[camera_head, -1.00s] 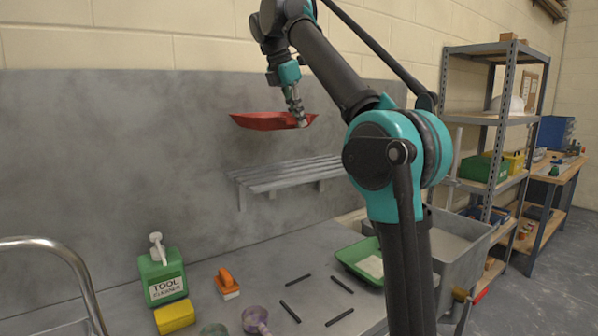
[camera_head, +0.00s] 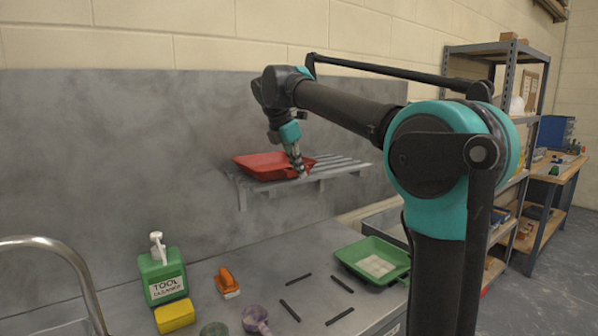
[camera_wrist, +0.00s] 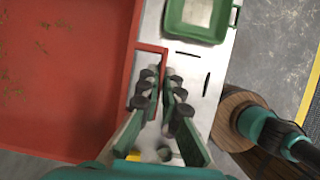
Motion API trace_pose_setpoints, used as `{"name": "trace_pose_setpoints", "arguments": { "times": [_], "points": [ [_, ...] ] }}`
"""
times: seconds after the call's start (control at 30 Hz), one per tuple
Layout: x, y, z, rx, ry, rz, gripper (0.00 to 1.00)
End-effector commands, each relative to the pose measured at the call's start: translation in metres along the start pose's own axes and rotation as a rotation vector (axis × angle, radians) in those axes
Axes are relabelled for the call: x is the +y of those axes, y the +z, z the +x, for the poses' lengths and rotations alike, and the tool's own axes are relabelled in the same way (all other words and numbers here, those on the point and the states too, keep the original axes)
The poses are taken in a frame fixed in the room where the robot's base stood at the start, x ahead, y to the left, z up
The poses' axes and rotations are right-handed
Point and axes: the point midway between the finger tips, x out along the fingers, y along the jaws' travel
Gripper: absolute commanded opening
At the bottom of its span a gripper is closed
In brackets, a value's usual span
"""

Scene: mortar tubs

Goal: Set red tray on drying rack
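The red tray (camera_head: 262,164) is level over the left part of the grey slatted drying rack (camera_head: 340,170), which is fixed to the wall panel. It looks to be on the slats or very close above them; I cannot tell which. My gripper (camera_head: 301,174) is at the tray's right end. In the wrist view, the red tray (camera_wrist: 60,70) fills the left side, and my gripper (camera_wrist: 163,76) has its fingers close together around the bar of the tray's loop handle. The tray hides the rack's left slats.
Below on the bench are a green tray (camera_head: 385,262), a green cleaner bottle (camera_head: 162,275), a yellow sponge (camera_head: 174,316), an orange-handled brush (camera_head: 228,284) and several dark strips. The rack's right slats are bare. A shelf unit (camera_head: 528,130) stands at the right.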

Motion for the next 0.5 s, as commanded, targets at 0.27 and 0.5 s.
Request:
{"name": "trace_pose_setpoints", "arguments": {
  "times": [0.27,0.5],
  "points": [
    [-0.0001,-0.0010,0.0026,0.000,0.000,0.000,0.00],
    [0.0000,-0.0017,0.0042,0.000,0.000,0.000,0.21]
  ]
}}
